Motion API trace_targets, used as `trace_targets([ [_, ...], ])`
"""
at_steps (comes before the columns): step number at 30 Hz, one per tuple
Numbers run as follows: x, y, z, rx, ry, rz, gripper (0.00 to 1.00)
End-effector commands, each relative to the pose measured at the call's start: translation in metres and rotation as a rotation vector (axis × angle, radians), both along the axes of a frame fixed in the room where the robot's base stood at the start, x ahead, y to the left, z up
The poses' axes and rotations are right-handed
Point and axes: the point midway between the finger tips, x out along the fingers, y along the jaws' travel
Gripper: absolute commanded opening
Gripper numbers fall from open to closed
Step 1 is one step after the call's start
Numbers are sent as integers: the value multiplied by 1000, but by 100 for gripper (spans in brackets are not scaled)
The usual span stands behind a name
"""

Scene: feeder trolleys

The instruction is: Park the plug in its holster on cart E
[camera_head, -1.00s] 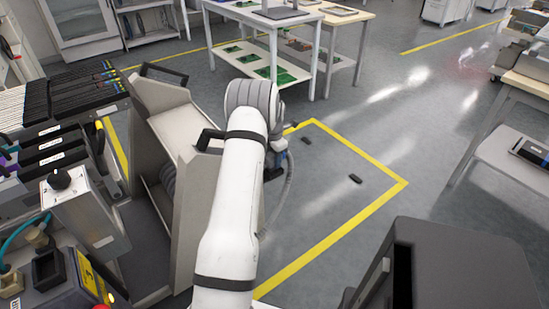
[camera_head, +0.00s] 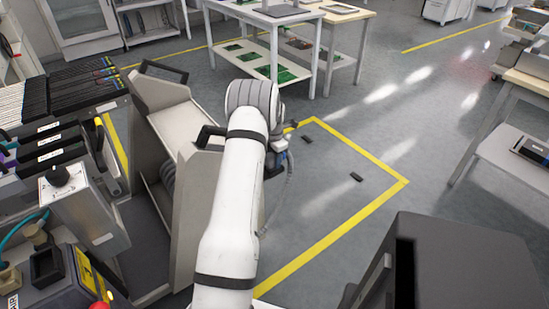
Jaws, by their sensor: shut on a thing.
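My gripper (camera_head: 282,148) is beyond the big grey joint of my white arm, over the floor to the right of the nearer beige cart. It is small and partly hidden by my own wrist. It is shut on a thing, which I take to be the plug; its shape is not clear. A thin grey cable (camera_head: 286,192) hangs below it. I cannot read a letter E on either. I cannot make out the holster.
A dark cabinet (camera_head: 465,262) stands at lower right. A yellow-lined floor bay (camera_head: 385,203) holds two small dark pieces. A white table (camera_head: 262,18) stands behind.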

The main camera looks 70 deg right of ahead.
Motion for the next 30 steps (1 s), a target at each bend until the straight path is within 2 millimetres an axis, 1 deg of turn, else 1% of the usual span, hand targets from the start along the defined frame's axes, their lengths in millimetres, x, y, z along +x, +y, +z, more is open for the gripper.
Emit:
trace_targets([
  [17, -1, -1, -9, -1, 0, -1, 2],
  [18, -1, -1, -8, -1, 0, -1, 43],
  [26, -1, 0, -8, 0, 0, -1, 64],
  [30, -1, 0, -8, 0, 0, -2, 65],
])
